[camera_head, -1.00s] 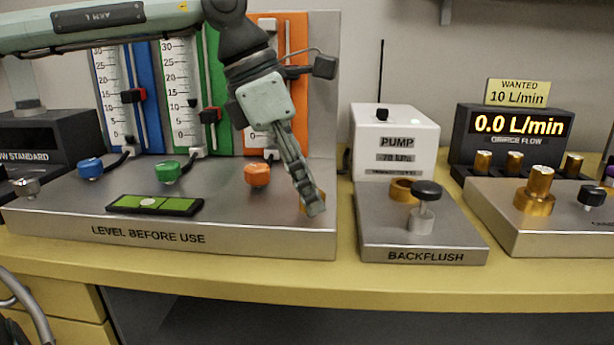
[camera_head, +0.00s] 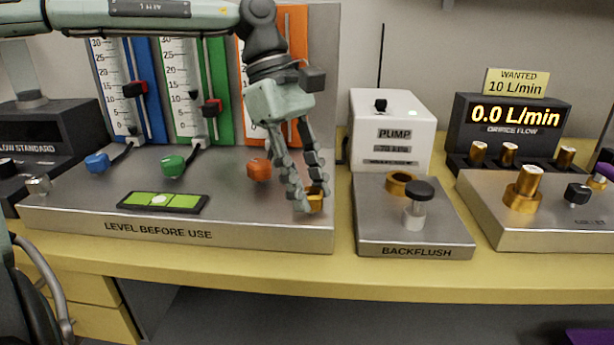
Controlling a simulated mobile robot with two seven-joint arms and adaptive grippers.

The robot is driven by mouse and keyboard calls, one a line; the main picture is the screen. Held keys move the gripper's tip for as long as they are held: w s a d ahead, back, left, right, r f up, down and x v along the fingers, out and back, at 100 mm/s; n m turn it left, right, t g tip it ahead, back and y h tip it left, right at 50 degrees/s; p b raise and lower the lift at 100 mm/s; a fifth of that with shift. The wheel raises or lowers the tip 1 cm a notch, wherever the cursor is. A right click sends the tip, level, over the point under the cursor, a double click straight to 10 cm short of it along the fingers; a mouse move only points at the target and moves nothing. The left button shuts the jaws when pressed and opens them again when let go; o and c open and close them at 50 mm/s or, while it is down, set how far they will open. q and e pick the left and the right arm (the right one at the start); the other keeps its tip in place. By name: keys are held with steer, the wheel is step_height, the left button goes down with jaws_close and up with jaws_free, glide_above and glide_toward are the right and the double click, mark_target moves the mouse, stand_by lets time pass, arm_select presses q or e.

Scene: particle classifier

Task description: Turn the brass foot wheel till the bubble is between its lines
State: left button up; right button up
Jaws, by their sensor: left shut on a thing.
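The brass foot wheel (camera_head: 315,203) is at the right front corner of the steel base (camera_head: 120,225) marked LEVEL BEFORE USE. My left gripper (camera_head: 308,200) points down at it, with its fingers on either side, shut on the wheel. The fingers hide part of the wheel. The green level vial (camera_head: 180,202) lies in a black frame on the base, left of the gripper. Its pale bubble (camera_head: 158,199) sits near the middle of the vial. The lines are too small to tell exactly where it stands between them. My right gripper is not in view.
Blue (camera_head: 97,163), green (camera_head: 173,166) and orange (camera_head: 259,169) knobs stand behind the vial, below the scale panels. The BACKFLUSH base (camera_head: 390,235) with a black-topped knob (camera_head: 419,191) is close on the right. The pump box (camera_head: 375,128) is behind it. The yellow bench front (camera_head: 290,265) is clear.

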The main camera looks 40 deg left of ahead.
arm_select(q)
steer(key=m+g, duration=0.1)
steer(key=m, duration=0.3)
steer(key=shift+w+m+g, duration=0.15)
steer(key=shift+m+g, duration=0.15)
steer(key=shift+g, duration=0.1)
steer(key=shift+d+m+g+y, duration=0.1)
steer(key=shift+m+g+y, duration=0.45)
steer(key=shift+m, duration=1.35)
steer(key=o, duration=1.1)
steer(key=shift+o, duration=0.2)
steer(key=shift+w+r, duration=0.1)
steer(key=v, duration=1.1)
steer(key=shift+w+r, duration=0.15)
steer(key=shift+r, duration=0.2)
